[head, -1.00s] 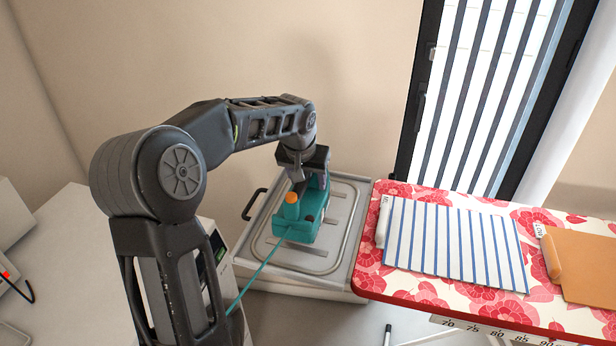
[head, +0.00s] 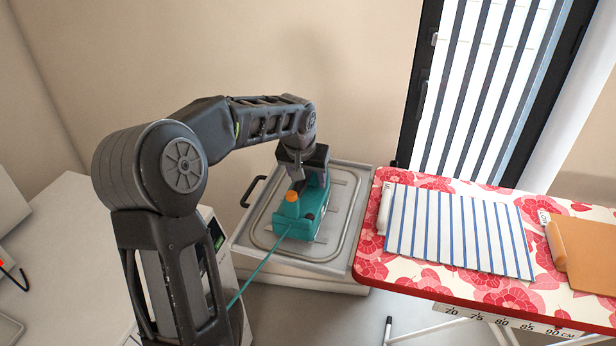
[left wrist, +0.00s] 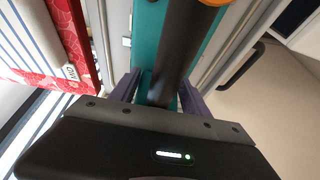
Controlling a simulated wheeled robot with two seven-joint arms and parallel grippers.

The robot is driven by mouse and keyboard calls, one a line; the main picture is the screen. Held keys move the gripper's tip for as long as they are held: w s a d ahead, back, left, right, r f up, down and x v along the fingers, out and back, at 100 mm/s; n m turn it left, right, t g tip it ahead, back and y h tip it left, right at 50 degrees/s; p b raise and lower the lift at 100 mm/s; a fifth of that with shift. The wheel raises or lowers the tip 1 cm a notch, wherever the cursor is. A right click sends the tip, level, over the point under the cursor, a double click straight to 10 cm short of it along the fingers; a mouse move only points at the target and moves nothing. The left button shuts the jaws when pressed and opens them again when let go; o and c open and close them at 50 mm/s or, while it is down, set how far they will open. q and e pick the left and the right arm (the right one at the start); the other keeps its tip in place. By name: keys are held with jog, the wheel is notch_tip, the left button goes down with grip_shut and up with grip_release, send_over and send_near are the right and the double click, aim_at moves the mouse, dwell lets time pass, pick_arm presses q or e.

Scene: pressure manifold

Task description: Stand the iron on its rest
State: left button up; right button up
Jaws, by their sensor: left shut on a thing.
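The teal iron (head: 298,222) with an orange knob is on or just above the grey metal rest (head: 345,215); I cannot tell whether it touches. Its teal cord runs down toward the front left. My left gripper (head: 304,172) is shut on the iron from above. In the left wrist view the dark handle of the iron (left wrist: 176,50) passes between the fingers of my left gripper (left wrist: 157,88), with the teal body behind it. The iron's underside is hidden. My right gripper is out of view.
A floral ironing board (head: 375,255) stands right of the rest, bearing a blue-striped cloth (head: 455,235) and an orange-brown cloth (head: 585,262). A black handle (head: 252,190) juts from the rest's left side. A white counter (head: 65,250) is at left.

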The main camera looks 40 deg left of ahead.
pick_arm(q)
jog(key=shift+f+b, duration=0.35)
jog(key=shift+b, duration=0.1)
jog(key=o, duration=1.3)
jog(key=shift+o, duration=1.3)
jog(key=shift+f, duration=0.1)
jog(key=shift+s+f, duration=0.1)
jog(key=shift+f, duration=0.05)
jog(key=b+v, duration=0.1)
jog(key=v, duration=0.7)
